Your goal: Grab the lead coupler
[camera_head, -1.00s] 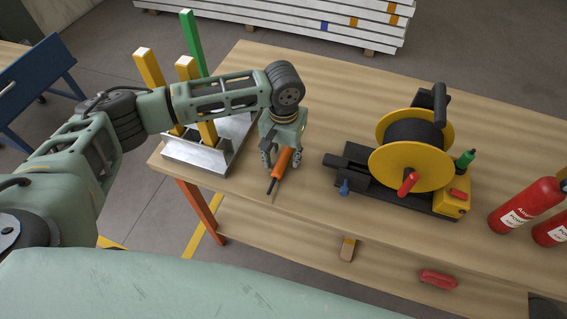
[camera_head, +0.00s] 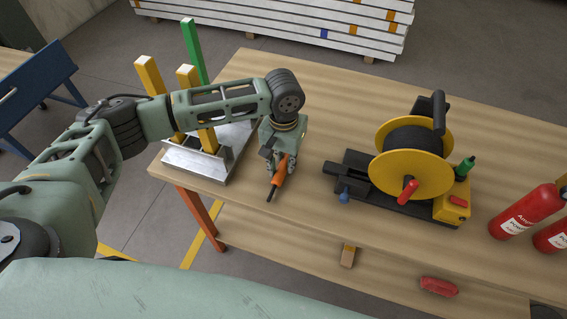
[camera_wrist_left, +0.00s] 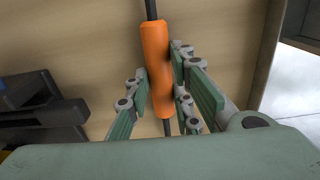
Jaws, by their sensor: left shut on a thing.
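The lead coupler is an orange cylinder (camera_head: 281,171) with a thin black end sticking out toward the front edge of the table. My left gripper (camera_head: 276,167) is above the table, pointing down, shut on the coupler. In the left wrist view the orange coupler (camera_wrist_left: 156,68) lies lengthwise between the two fingers, with black ends at top and bottom. The gripper (camera_wrist_left: 165,85) has a green pad on each side of it. Whether the coupler touches the table is hard to tell. My right gripper is not in view.
A metal stand (camera_head: 196,166) with yellow and green posts is close on the left. A yellow cable reel (camera_head: 440,172) on a black base stands to the right. Red extinguishers (camera_head: 527,210) are at the far right. Bare tabletop lies between gripper and reel.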

